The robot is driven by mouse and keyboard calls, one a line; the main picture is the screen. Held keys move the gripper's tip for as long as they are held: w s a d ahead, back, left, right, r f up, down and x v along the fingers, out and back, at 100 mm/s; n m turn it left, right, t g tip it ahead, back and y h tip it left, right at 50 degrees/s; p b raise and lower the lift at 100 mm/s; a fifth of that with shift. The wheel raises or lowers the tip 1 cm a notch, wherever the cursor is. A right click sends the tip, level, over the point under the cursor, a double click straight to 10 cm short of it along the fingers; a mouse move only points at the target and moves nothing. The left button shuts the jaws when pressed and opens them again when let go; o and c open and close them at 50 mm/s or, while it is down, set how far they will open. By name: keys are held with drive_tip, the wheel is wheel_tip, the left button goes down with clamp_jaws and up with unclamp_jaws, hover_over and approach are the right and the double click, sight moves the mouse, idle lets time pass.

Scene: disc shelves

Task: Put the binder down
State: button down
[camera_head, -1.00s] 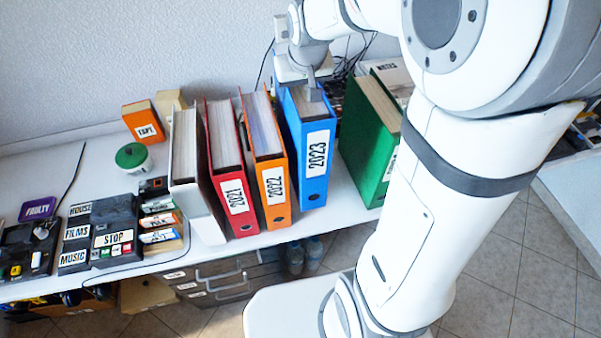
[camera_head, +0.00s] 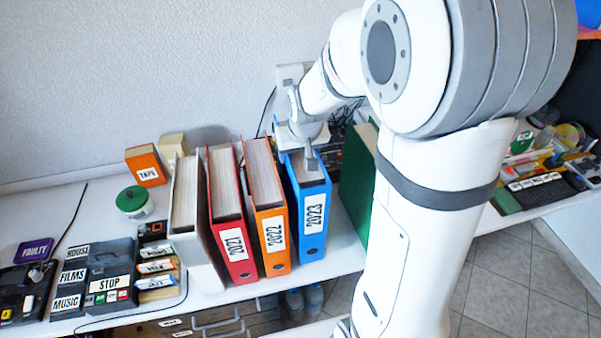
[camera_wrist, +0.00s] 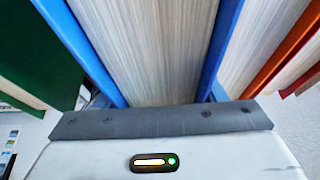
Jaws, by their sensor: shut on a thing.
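The blue binder (camera_head: 313,212), labelled 2023, stands upright in a row of binders on the white table. It is just right of the orange 2022 binder (camera_head: 272,218) and left of the green binder (camera_head: 358,185). My gripper (camera_head: 310,162) is at its top edge, shut on it from above. In the wrist view the blue binder (camera_wrist: 88,50) fills the middle, its pages running up to my gripper (camera_wrist: 160,122). I cannot tell whether its base touches the table.
A gap separates the blue binder from the green one, which my arm partly hides. A tape box (camera_head: 146,166), a green-lidded jar (camera_head: 131,201) and a media holder (camera_head: 105,275) are on the left.

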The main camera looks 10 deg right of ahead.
drive_tip(key=shift+f+p, duration=0.3)
drive_tip(key=shift+f, duration=1.9)
drive_tip(key=shift+f, duration=0.2)
drive_tip(key=c, duration=0.6)
unclamp_jaws()
drive_tip(key=shift+s, duration=0.1)
drive_tip(key=b, duration=0.1)
approach(304, 156)
drive_tip(key=x, duration=0.3)
drive_tip(key=w+x, duration=0.1)
drive_tip(key=x, duration=0.2)
drive_tip(key=shift+w+f, duration=0.1)
drive_tip(key=shift+w, duration=0.1)
drive_tip(key=s+r+g, duration=0.1)
drive_tip(key=s+r, duration=0.1)
drive_tip(key=s, duration=1.5)
drive_tip(key=shift+s, duration=0.15)
